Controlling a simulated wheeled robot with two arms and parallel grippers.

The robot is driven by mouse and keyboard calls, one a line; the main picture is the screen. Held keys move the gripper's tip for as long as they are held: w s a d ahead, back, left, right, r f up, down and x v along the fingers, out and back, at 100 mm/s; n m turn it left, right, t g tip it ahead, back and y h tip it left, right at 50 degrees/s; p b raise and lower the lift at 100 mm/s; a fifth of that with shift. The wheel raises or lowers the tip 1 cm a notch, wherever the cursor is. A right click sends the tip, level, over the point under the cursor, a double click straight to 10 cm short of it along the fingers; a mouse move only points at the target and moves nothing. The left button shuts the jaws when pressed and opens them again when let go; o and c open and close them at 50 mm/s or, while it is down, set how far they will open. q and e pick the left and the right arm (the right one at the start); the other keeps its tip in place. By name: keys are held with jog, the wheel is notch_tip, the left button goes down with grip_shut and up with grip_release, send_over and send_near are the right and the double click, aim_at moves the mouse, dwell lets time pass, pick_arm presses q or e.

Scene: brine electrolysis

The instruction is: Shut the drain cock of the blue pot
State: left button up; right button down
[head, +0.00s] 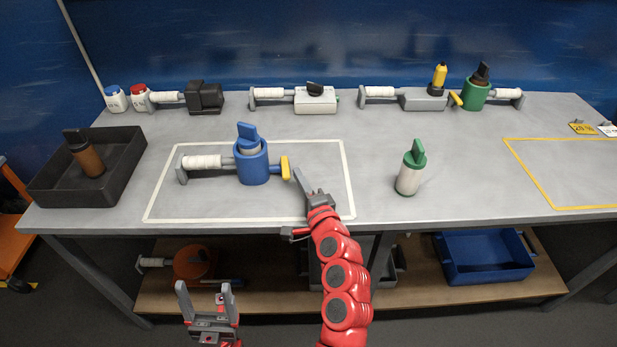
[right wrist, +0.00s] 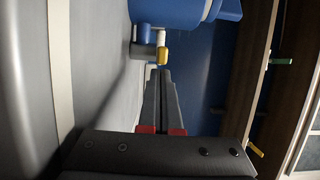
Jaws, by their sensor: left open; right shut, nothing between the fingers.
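The blue pot (head: 252,172) stands inside the white outlined area on the bench, with a blue plug-like piece in its top and a white-wrapped handle on its left. Its drain cock has a yellow lever (head: 285,168) on the pot's right side; the lever also shows end-on in the right wrist view (right wrist: 163,56). My right gripper (head: 298,172) is shut and empty, its tips just right of the yellow lever. In the right wrist view its fingertips (right wrist: 163,72) are very close to the lever; I cannot tell whether they touch. My left gripper (head: 206,287) is open and empty, in front of the bench.
A black tray (head: 122,188) holding a brown cylinder is at the left. A white bottle with a green top (head: 410,172) stands right of the white outline (head: 349,190). A green pot (head: 474,97) and several grey devices line the back. A blue crate (head: 485,277) sits on the lower shelf.

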dwell(0.3)
jog(key=p, duration=0.1)
jog(key=a+h+p, duration=0.1)
jog(key=p, duration=0.1)
jog(key=shift+s+a+r+m, duration=0.1)
jog(key=shift+a+r+m, duration=0.15)
jog(key=shift+m, duration=0.15)
jog(key=shift+s+a+h+p, duration=0.1)
jog(key=shift+h+p, duration=0.2)
jog(key=shift+p, duration=0.05)
jog(key=shift+f, duration=0.2)
